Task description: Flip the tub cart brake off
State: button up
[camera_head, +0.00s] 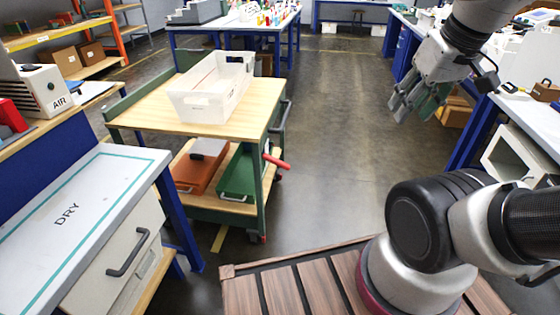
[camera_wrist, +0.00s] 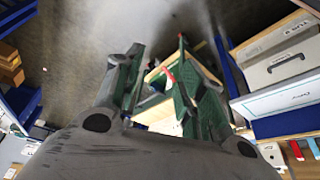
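The tub cart (camera_head: 128,112) has a wooden top and green frame and stands left of centre. A white tub (camera_head: 208,92) sits on top. A red lever (camera_head: 276,162) sticks out to the right from the cart's near right post; a red part also shows in the wrist view (camera_wrist: 169,75), between the fingers. A small red piece (camera_head: 263,238) shows low by the near right wheel. My gripper (camera_head: 418,108) is raised at upper right, well away from the cart. In the wrist view its fingers (camera_wrist: 160,46) are apart with nothing held.
An orange bin (camera_head: 195,172) and a green bin (camera_head: 238,176) sit on the cart's lower shelf. A bench marked DRY (camera_head: 90,200) stands at the near left. Blue-legged benches line the right side. The grey floor (camera_head: 335,130) right of the cart is clear.

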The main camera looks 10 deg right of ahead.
jog(key=shift+s+d, duration=0.1)
jog(key=shift+d, duration=0.15)
